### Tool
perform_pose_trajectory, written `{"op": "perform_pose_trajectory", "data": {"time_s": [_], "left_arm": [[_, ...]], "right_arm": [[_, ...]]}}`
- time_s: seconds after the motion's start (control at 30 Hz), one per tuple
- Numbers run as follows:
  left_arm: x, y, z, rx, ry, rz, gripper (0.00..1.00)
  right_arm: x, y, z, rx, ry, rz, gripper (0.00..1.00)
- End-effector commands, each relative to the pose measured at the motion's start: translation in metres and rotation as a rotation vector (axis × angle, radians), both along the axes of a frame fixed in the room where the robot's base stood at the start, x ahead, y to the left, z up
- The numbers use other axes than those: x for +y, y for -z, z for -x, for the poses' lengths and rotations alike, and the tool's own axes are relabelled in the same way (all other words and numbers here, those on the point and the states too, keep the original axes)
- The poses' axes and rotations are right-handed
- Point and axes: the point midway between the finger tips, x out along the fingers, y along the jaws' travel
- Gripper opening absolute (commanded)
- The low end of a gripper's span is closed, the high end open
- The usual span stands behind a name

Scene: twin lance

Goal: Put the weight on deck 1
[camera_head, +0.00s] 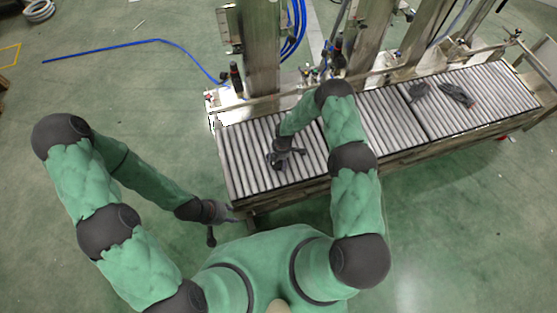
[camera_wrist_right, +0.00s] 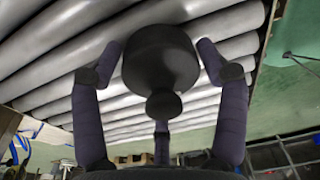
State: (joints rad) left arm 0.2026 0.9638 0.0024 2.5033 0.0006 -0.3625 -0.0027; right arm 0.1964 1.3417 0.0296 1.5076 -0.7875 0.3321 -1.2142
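A dark round weight (camera_wrist_right: 160,60) with a knob facing the camera is over grey rollers in the right wrist view. My right gripper (camera_wrist_right: 158,50) has its fingers spread around the weight, with narrow gaps visible at its sides. In the head view my right gripper (camera_head: 283,157) is low over the left roller section and mostly hides the weight. My left gripper (camera_head: 226,222) is in front of the conveyor's left corner, with its fingers apart and nothing seen between them. No deck number is readable.
The roller conveyor (camera_head: 385,122) runs from left to upper right in several sections. Two dark objects (camera_head: 455,95) lie on its right section. Metal posts (camera_head: 262,45) and blue hoses stand behind it. The green floor to the left is mostly clear.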

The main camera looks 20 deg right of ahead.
Motion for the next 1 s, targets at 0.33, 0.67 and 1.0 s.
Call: {"op": "perform_pose_trajectory", "data": {"time_s": [0.33,0.67,1.0], "left_arm": [[0.0,0.0,0.0,0.0,0.0,0.0,0.4],[0.0,-0.017,0.0,0.0,0.0,0.0,0.4],[0.0,-0.045,0.0,0.0,0.0,0.0,0.4]], "right_arm": [[0.0,0.0,0.0,0.0,0.0,0.0,0.93],[-0.003,-0.032,-0.002,-0.002,0.001,0.001,0.93],[-0.011,-0.097,-0.003,-0.001,-0.001,0.001,0.93]]}}
